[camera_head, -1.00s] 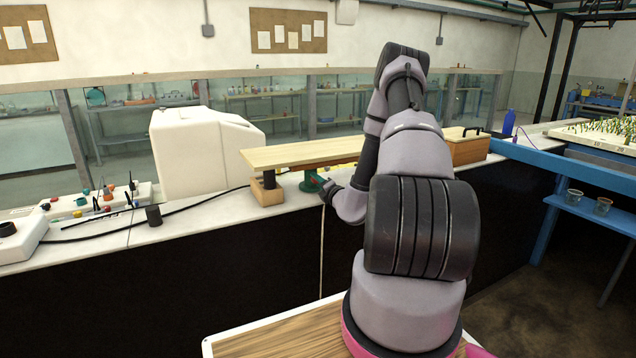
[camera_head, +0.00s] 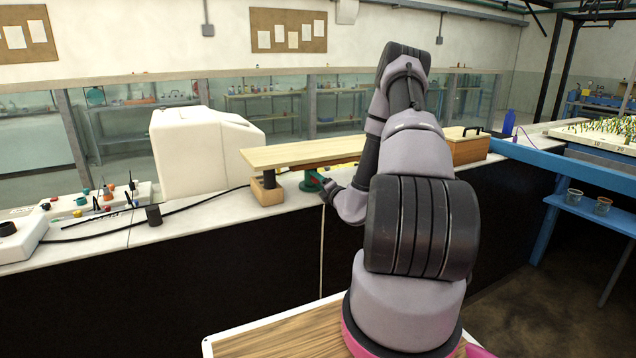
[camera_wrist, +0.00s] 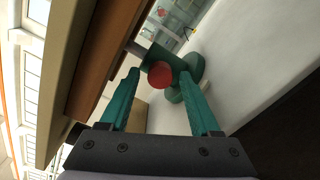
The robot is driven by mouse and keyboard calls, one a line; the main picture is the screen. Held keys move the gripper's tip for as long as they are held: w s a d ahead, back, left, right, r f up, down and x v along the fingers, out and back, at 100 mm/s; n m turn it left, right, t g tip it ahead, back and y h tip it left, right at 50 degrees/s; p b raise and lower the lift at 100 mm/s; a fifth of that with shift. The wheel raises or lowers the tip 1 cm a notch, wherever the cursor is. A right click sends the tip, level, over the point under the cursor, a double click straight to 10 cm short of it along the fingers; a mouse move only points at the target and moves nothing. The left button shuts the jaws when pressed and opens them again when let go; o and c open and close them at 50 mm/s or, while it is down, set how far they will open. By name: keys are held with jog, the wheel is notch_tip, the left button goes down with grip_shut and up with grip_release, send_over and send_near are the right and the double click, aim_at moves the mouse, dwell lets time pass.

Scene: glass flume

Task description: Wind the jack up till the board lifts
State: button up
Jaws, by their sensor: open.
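The long pale wooden board (camera_head: 290,153) lies level above the bench. In the head view its left end is over a wooden block with a dark post (camera_head: 267,190). The green jack (camera_head: 311,182) stands under the board, partly hidden by my arm. In the wrist view the jack's green body (camera_wrist: 196,64) has a round red knob (camera_wrist: 160,75) facing me. My gripper (camera_wrist: 159,73) is open, its teal fingers on either side of the knob. I cannot tell whether they touch it. The board (camera_wrist: 100,60) runs close along the left finger.
A white rounded machine (camera_head: 200,150) stands left of the board. A control panel with coloured knobs (camera_head: 95,200) and a black cable lie further left. A wooden box (camera_head: 466,150) with a handle stands right.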

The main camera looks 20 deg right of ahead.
jog(key=s, duration=1)
jog(key=shift+s+d, duration=0.15)
